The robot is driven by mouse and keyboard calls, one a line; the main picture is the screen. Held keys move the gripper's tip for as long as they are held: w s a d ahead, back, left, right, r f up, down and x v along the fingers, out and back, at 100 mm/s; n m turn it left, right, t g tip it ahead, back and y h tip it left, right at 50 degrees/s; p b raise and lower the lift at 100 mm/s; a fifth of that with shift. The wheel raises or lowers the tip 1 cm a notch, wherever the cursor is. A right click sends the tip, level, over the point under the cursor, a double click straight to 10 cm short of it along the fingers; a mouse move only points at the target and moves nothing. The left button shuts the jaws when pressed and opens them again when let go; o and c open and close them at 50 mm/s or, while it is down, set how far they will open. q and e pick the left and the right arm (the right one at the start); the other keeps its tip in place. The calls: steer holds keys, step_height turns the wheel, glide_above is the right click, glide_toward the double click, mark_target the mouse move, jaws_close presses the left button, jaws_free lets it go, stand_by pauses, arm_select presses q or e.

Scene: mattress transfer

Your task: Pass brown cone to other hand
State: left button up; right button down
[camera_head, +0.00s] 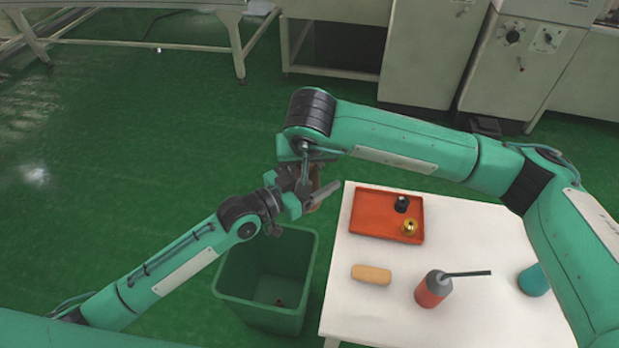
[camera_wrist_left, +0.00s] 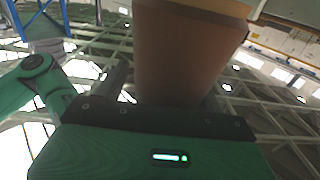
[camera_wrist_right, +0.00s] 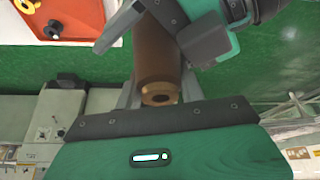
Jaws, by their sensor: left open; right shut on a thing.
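The brown cone (camera_wrist_right: 157,52) stretches out from between the fingers of my right gripper (camera_wrist_right: 159,88), which is shut on it near its hollow end. In the left wrist view the cone (camera_wrist_left: 187,50) fills the upper middle, between the fingers of my left gripper (camera_wrist_left: 168,88). My left gripper is open, with a finger on each side of the cone; whether they touch it I cannot tell. In the head view both grippers meet over the green bin's back edge, and the cone (camera_head: 317,182) is mostly hidden by them.
A green bin (camera_head: 232,283) stands below the grippers, left of a white table (camera_head: 451,232). On the table are an orange tray (camera_head: 376,214) with a black part and a gold part, a tan block (camera_head: 371,274), a red bottle (camera_head: 432,291) with a dark spout, and a teal object (camera_head: 533,280).

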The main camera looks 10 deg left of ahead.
arm_select(q)
steer(key=c, duration=1.2)
arm_select(e)
steer(key=c, duration=0.8)
jaws_free()
steer(key=shift+o, duration=0.2)
steer(key=shift+r, duration=0.1)
